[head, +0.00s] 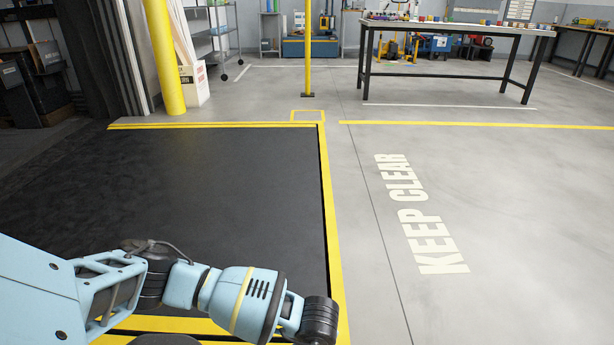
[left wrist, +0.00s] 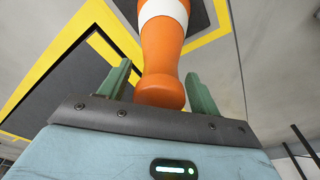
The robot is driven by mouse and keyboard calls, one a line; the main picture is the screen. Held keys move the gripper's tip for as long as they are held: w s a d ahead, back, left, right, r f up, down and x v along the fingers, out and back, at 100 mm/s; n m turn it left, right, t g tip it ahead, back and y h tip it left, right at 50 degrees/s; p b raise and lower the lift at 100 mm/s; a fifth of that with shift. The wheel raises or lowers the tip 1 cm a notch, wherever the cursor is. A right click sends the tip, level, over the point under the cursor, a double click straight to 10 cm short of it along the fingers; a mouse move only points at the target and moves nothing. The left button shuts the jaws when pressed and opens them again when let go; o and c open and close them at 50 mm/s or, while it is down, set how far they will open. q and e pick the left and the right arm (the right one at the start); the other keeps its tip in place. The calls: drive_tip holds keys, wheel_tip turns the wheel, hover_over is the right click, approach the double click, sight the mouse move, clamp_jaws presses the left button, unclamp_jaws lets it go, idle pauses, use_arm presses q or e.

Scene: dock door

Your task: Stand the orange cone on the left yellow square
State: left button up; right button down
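The orange cone (left wrist: 163,45) with a white band shows in the left wrist view. The cone runs up and out of the top of that view. Dark surfaces and yellow lines lie behind it; I cannot tell whether its base touches the floor. In the head view the cone and both gripper fingers are below the picture. A yellow outlined square (head: 293,116) lies on the floor past the black plate's far right corner. My right gripper is out of view.
The black floor plate (head: 220,190) has yellow borders. A yellow post (head: 308,50) and a thicker yellow column (head: 164,60) stand beyond it. A workbench (head: 450,29) is at the back right. The grey floor by the "KEEP CLEAR" lettering (head: 420,215) is free.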

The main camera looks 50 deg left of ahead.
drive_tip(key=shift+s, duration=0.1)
use_arm(q)
drive_tip(key=r+p, duration=0.1)
drive_tip(key=r, duration=0.2)
drive_tip(key=d+r+p, duration=0.1)
drive_tip(key=r+p, duration=0.1)
drive_tip(key=r, duration=0.2)
drive_tip(key=r+p, duration=0.1)
drive_tip(key=r, duration=0.3)
drive_tip(key=shift+w+d+r, duration=0.1)
drive_tip(key=shift+d+r, duration=0.05)
drive_tip(key=shift+d, duration=0.15)
drive_tip(key=shift+r+p, duration=0.4)
drive_tip(key=shift+d, duration=0.1)
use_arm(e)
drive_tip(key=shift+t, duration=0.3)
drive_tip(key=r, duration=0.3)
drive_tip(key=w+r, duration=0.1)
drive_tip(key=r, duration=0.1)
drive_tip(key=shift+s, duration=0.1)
